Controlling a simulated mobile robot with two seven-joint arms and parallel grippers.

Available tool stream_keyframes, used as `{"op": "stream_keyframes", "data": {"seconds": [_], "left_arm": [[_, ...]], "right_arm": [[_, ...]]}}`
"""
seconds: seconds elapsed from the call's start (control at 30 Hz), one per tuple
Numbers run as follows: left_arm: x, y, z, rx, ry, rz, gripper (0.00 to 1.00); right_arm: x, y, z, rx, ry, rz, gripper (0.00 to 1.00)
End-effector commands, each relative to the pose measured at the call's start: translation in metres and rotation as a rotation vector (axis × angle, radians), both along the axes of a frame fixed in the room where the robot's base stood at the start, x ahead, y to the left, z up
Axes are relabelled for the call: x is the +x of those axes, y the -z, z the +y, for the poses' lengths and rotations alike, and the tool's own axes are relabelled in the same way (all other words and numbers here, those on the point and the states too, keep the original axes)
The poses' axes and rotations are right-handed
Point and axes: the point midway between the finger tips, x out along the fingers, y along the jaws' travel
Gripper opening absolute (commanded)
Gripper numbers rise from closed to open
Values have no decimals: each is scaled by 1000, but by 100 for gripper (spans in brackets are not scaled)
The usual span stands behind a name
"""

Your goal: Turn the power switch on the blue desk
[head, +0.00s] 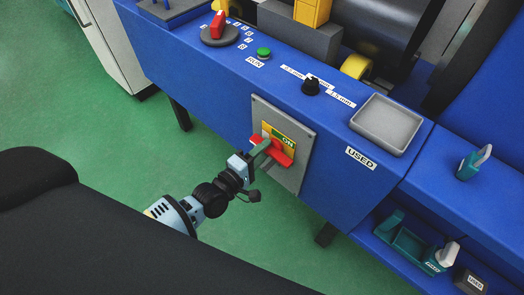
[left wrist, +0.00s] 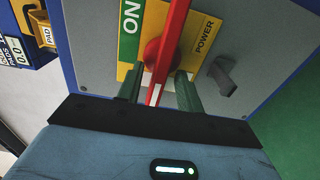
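The power switch is a red lever (head: 283,158) on a yellow plate with a green ON label (head: 289,142). The plate is on a grey panel (head: 298,179) on the front of the blue desk (head: 215,85). The lever lies crosswise, roughly parallel to the ON lettering. My left gripper (head: 263,147) is at the lever and hides part of it. In the left wrist view its two green fingers (left wrist: 160,88) stand on either side of the red lever (left wrist: 172,45), with gaps showing beside it. My right gripper is not in view.
A small grey handle (left wrist: 222,74) sticks out of the panel beside the POWER label. A grey tray (head: 386,125), a black knob (head: 311,87) and a green button (head: 264,53) are on the desk top. Green floor is open in front of the desk.

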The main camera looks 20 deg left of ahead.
Motion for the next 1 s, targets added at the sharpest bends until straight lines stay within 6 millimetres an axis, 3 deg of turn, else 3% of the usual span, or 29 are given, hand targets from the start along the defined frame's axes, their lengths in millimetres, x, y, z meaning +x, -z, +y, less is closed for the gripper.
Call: {"op": "stream_keyframes", "data": {"seconds": [0.17, 0.6, 1.0], "left_arm": [[-12, 0, 4, 0, 0, 1, 36], [-69, 1, 25, -1, 0, 1, 36], [-74, 0, 27, 0, 0, 0, 36]], "right_arm": [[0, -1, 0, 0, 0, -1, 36], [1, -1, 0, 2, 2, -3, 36], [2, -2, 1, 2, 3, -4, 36]]}}
